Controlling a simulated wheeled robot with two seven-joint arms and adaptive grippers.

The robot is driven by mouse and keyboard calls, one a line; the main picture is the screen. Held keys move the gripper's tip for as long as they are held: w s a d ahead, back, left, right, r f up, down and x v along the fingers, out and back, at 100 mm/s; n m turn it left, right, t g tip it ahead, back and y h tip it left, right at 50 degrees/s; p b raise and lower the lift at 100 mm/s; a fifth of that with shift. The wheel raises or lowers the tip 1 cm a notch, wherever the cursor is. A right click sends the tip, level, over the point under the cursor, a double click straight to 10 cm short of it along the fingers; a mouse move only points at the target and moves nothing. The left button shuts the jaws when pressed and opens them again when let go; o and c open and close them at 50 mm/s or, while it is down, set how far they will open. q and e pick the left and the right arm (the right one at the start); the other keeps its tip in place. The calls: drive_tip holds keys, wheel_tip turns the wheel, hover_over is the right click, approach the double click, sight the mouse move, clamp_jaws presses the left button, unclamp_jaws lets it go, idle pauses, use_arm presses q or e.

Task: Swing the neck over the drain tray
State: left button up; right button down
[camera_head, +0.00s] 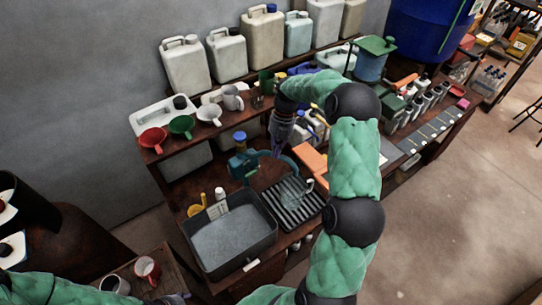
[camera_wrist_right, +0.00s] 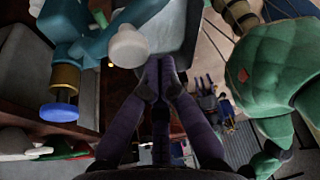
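A teal tap-like fixture (camera_head: 242,164) with a blue cap stands behind the grey basin. Its curved teal neck (camera_head: 288,162) reaches right, towards the back edge of the black ribbed drain tray (camera_head: 284,211). A clear jug (camera_head: 291,190) stands on the tray. My right gripper (camera_head: 277,152) points down beside the neck. In the right wrist view its purple fingers (camera_wrist_right: 159,65) meet at the tips, close to a white knob (camera_wrist_right: 128,47) on the teal fixture (camera_wrist_right: 85,35); contact is unclear. A sliver of what may be my left gripper (camera_head: 178,298) shows at the bottom edge.
The grey basin (camera_head: 268,245) is left of the tray. Red, green and white funnels (camera_head: 153,138) sit on the shelf behind, below large jerrycans (camera_head: 186,65). Orange blocks (camera_head: 310,158) lie behind the tray. Mugs (camera_head: 147,270) stand at the lower left. Open floor lies to the right.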

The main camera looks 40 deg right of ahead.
drive_tip(key=shift+w+d, duration=0.4)
drive_tip(key=shift+d, duration=0.4)
drive_tip(key=shift+d+r, duration=0.1)
drive_tip(key=shift+d, duration=0.05)
